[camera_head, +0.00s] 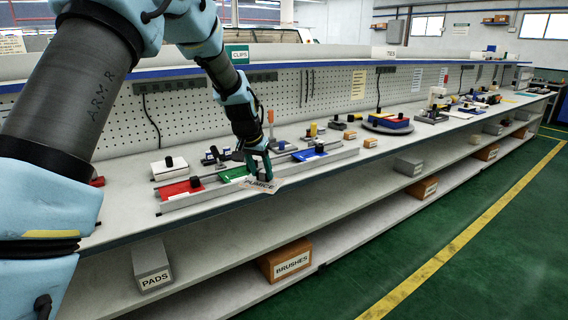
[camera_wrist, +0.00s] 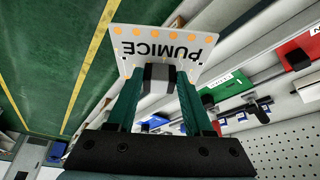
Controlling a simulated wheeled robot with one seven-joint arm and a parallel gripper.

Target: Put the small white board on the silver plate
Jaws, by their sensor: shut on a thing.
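A small white board (camera_head: 263,187) marked "PUMICE" hangs at the front edge of the bench, just in front of the long rail fixture. My gripper (camera_head: 258,165) is shut on it from above. In the wrist view the board (camera_wrist: 165,45) shows orange dots along its edges, and a grey block on it sits between the green fingers of my gripper (camera_wrist: 158,78). The board looks clear of the bench. A round grey plate (camera_head: 370,127), perhaps the silver plate, lies farther right on the bench with a blue and red item on it.
The rail fixture (camera_head: 190,202) holds a red board (camera_head: 180,189), a green board (camera_head: 232,174) and a blue board (camera_head: 310,154). Small wooden blocks (camera_head: 370,143) stand right of it. A perforated back panel (camera_head: 200,115) rises behind. Shelves below hold bins (camera_head: 286,262).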

